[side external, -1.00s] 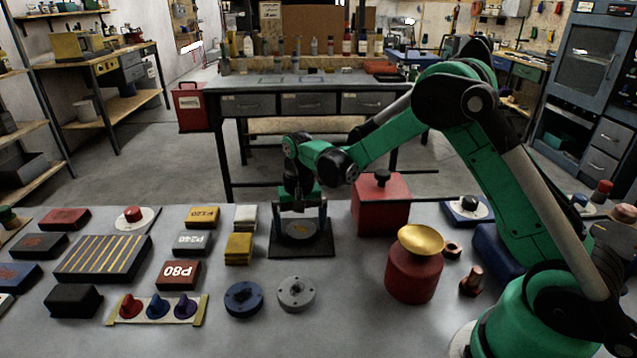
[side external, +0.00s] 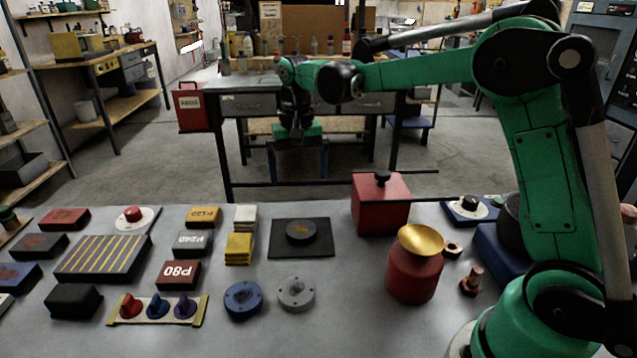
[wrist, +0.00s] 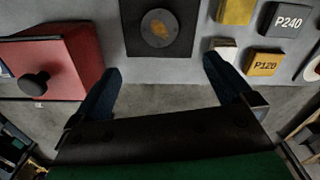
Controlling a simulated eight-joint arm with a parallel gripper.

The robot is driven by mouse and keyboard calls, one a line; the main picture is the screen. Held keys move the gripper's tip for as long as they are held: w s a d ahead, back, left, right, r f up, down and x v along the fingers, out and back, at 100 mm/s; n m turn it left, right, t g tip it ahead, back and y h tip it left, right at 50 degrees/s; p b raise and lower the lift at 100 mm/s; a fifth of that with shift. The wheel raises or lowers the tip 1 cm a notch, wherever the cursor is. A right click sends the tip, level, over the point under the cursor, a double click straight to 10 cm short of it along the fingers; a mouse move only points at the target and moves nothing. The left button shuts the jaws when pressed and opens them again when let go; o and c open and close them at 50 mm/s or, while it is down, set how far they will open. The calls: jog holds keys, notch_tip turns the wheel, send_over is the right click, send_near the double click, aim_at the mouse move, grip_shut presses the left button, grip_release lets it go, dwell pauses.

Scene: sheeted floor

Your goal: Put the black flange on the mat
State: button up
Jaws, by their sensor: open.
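The black flange (side external: 300,232) is a dark round disc with an orange-brown mark on top. It lies flat on the black square mat (side external: 284,251), near its middle. In the wrist view the flange (wrist: 160,28) also rests on the mat (wrist: 131,12), with mat showing around it. My gripper (side external: 297,172) is high above and behind the mat in the side view, apart from the flange. Its two fingers are spread with nothing between them, as the wrist view of the gripper (wrist: 162,82) shows.
A red box with a black knob (side external: 381,205) stands right of the mat. Yellow (side external: 239,248) and pale blocks stand to its left. A blue flange (side external: 243,300) and a grey flange (side external: 296,294) lie in front. A red scale with a brass pan (side external: 414,275) is front right.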

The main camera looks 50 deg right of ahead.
jog(key=s+a+n+t, duration=0.2)
jog(key=s+n+t, duration=0.1)
jog(key=s, duration=0.3)
jog(key=s+a+r+n+t, duration=0.1)
jog(key=s+a+n+t, duration=0.1)
jog(key=s, duration=0.5)
jog(key=shift+s+a+n+t, duration=0.25)
jog(key=shift+n+t, duration=0.65)
jog(key=shift+t, duration=0.2)
jog(key=shift+r, duration=0.1)
